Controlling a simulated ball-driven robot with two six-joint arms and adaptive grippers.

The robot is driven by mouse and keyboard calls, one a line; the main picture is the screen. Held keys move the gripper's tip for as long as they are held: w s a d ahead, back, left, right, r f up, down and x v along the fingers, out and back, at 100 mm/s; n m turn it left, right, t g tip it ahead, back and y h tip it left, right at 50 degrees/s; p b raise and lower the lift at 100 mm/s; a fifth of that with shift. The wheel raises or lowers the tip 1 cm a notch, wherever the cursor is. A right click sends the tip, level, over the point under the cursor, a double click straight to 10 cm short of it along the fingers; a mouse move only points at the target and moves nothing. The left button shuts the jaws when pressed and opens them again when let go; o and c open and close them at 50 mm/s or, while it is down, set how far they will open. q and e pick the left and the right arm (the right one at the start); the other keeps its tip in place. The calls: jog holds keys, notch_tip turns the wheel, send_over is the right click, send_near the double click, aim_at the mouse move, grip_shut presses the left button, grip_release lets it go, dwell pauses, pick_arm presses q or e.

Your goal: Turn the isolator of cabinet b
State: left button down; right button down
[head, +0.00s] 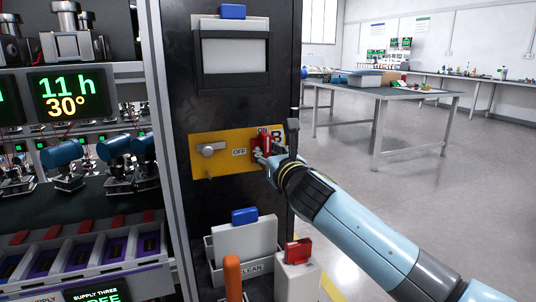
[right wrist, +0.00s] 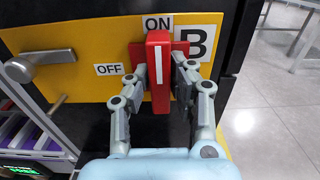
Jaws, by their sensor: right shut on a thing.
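The red isolator handle (right wrist: 158,72) of cabinet B stands upright on the yellow panel (right wrist: 75,58), with its white stripe pointing at the ON label (right wrist: 158,23). The OFF label (right wrist: 108,69) is to its left and the letter B (right wrist: 198,42) to its right. In the head view the isolator (head: 262,143) is partly hidden by my right gripper (head: 265,156). In the right wrist view my right gripper (right wrist: 157,95) has one finger on each side of the handle and is shut on it. My left gripper is in neither view.
A grey lever handle (head: 210,149) sits on the panel's left. A rack (head: 75,190) stands at left. Open floor and a table (head: 385,92) lie right.

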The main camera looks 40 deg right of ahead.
jog(key=shift+r+n+p, duration=0.1)
jog(key=shift+n+p, duration=1.3)
jog(key=shift+n, duration=0.2)
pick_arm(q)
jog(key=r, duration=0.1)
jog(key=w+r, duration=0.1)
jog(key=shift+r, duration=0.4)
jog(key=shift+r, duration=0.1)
